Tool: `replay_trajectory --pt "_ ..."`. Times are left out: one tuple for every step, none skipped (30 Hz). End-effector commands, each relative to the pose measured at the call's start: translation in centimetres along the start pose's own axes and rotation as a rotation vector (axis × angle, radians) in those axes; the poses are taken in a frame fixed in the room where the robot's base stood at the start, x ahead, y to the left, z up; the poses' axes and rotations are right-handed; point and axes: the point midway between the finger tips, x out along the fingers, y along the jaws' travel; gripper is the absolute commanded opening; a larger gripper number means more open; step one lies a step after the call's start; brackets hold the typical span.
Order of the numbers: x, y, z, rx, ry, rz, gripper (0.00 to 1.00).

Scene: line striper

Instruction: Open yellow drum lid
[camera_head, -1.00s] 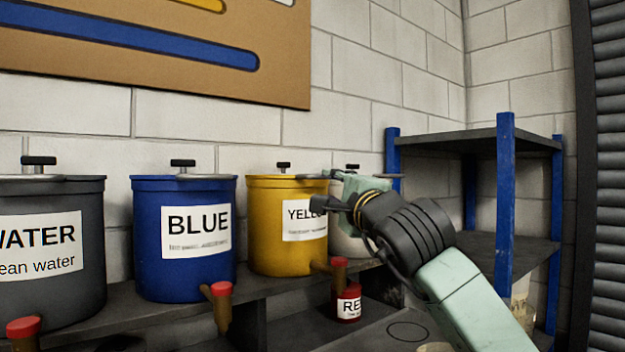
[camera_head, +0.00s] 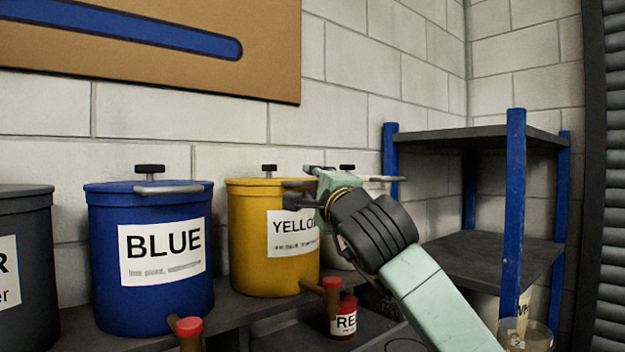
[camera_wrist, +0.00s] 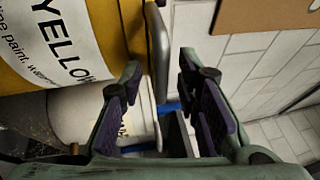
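The yellow drum (camera_head: 250,250) stands on a dark shelf, its white YELLOW label facing me. Its lid is on, with a black knob (camera_head: 269,169) above it and a grey handle bar at the right of the lid, partly hidden by my gripper (camera_head: 300,186). My gripper is at the drum's upper right edge. In the wrist view, my gripper (camera_wrist: 163,88) is open. The grey handle bar (camera_wrist: 158,60) lies in line with the gap between its fingers, and I see no contact. The yellow drum (camera_wrist: 110,30) fills the upper left there.
The blue drum (camera_head: 150,300) stands to the left, with a dark drum (camera_head: 25,300) beyond it. A white drum (camera_head: 335,258) is behind my arm. A small red can (camera_head: 345,318) and red-capped taps (camera_head: 332,284) are below. A blue-post rack (camera_head: 513,220) stands right.

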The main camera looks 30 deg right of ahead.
Motion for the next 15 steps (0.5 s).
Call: replay_trajectory --pt "0.03 -0.06 0.04 0.000 0.000 0.000 0.30" --pt "0.03 -0.06 0.04 0.000 0.001 0.000 0.30" --pt "0.04 -0.05 0.05 0.000 0.001 0.000 0.30" --pt "0.04 -0.04 0.05 0.000 0.001 0.000 0.30" --pt "0.04 -0.04 0.05 0.000 0.001 0.000 0.30" --pt "0.04 -0.03 0.06 0.000 0.001 0.000 0.30" --pt "0.04 -0.03 0.05 0.000 0.001 0.000 0.30" --pt "0.04 -0.02 0.05 0.000 0.001 0.000 0.30" --pt "0.04 -0.02 0.05 0.000 0.001 0.000 0.30" --pt "0.04 -0.02 0.05 0.000 0.001 0.000 0.30" --pt "0.04 -0.02 0.05 0.000 0.001 0.000 0.30" --pt "0.04 -0.03 0.05 0.000 0.001 0.000 0.28" --pt "0.04 -0.02 0.05 0.000 0.001 0.000 0.26" --pt "0.04 -0.03 0.05 0.000 0.001 0.000 0.24" --pt "0.04 -0.03 0.04 0.000 0.001 0.000 0.21"
